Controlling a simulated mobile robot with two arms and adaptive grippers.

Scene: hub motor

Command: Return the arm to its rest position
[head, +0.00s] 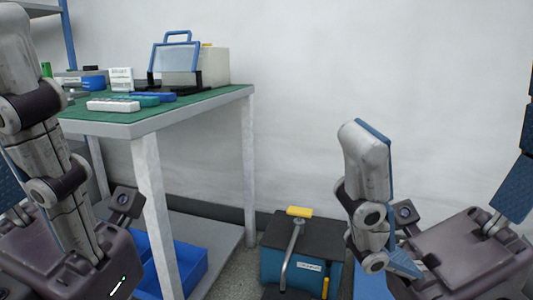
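My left arm's gripper (40,140) stands at the left edge, close to the camera. One grey jointed finger points up from its dark housing, and a blue pad shows at the frame edge. The rest is cut off, so its opening cannot be told. My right gripper (448,130) is at the right, fingers pointing up. Its grey left finger and its blue-padded right finger stand wide apart, with only wall visible between them. The right finger is partly cut off by the frame. No held object shows in either gripper.
A workbench (190,112) with a green mat stands behind my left gripper, bearing a blue-handled case (180,62) and small parts. A blue bin (180,268) sits on its lower shelf. A black-topped blue toolbox (300,240) stands on the floor between my grippers.

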